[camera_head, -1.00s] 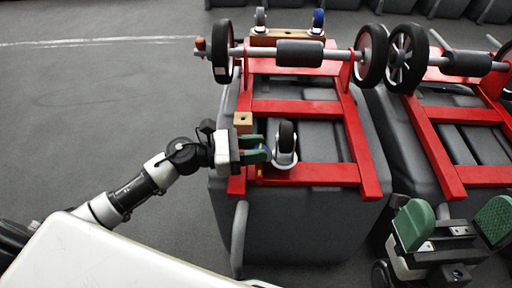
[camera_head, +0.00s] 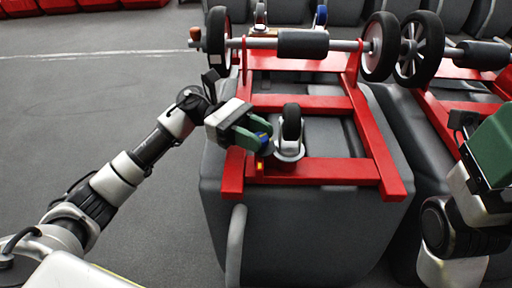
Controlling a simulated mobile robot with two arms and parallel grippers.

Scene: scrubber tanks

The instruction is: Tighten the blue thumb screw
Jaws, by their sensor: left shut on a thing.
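The blue thumb screw (camera_head: 263,137) is a small blue knob beside the caster (camera_head: 290,135) on the red frame (camera_head: 320,171) of the nearest tank. My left gripper (camera_head: 257,138) comes in from the left, with its green fingers shut on the blue thumb screw. The fingers hide much of the screw, and its thread is not visible. A small orange-yellow patch (camera_head: 260,166) shows on the red frame just below. My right gripper (camera_head: 490,150) is at the right edge, partly cut off. One green finger pad shows, so its opening cannot be judged. It is well away from the screw.
The grey tank (camera_head: 300,235) lies under the red frame, with an axle and large wheels (camera_head: 380,46) at its far end. A second tank with a red frame (camera_head: 440,130) stands close on the right. Open grey floor (camera_head: 90,110) lies to the left.

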